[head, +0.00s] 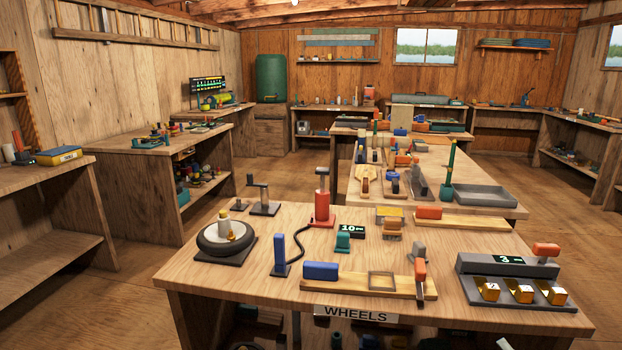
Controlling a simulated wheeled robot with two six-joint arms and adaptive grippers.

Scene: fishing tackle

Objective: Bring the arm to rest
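Neither of my arms nor either gripper shows in the head view, so their pose and whether they hold anything cannot be seen. The nearest thing is a wooden workbench (225,285) with a "WHEELS" label (356,314) on its front edge. On it, a black wheel (226,240) lies flat at the left with a pale piece standing in its middle. A red pump (322,200) with a black hose stands behind. A grey unit (507,265) with several gold blocks sits at the right.
A blue-handled stand (280,255) and a wooden board (368,286) with a blue block lie along the bench's front. A second bench (500,212) with a grey tray (485,196) stands behind. Side benches line the walls. Open floor (110,300) lies to the left.

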